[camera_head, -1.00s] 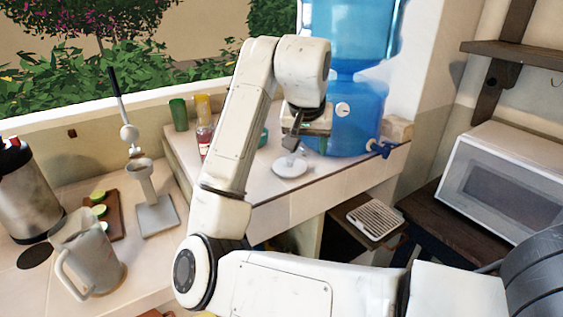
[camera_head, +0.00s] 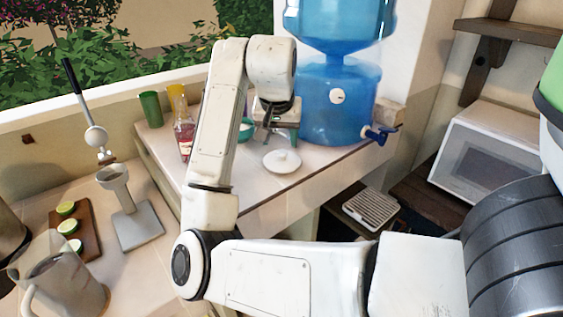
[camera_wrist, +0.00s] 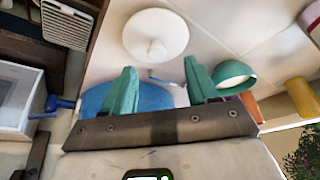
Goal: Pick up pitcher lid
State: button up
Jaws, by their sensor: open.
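The pitcher lid (camera_head: 282,161) is a round white disc with a small knob, lying on the raised counter in front of the blue water dispenser. In the wrist view the lid (camera_wrist: 155,36) lies beyond my fingertips with its knob in sight. My gripper (camera_wrist: 159,72) is open and empty, with its two green fingers apart, and the lid is not between them. In the head view my gripper (camera_head: 268,138) hangs over the counter, just behind and left of the lid, partly hidden by my wrist. The clear pitcher (camera_head: 62,285) stands at the lower left.
The blue water dispenser (camera_head: 340,100) stands close behind the lid. A bottle (camera_head: 184,138), a green cup (camera_head: 150,108) and a yellow cup (camera_head: 177,98) stand left of my arm. A teal bowl (camera_wrist: 232,74) is near my gripper. The counter in front of the lid is clear.

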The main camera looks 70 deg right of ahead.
aim_at(282, 151)
jog(key=x, duration=0.5)
jog(key=shift+s, duration=0.2)
grip_shut()
dwell(0.3)
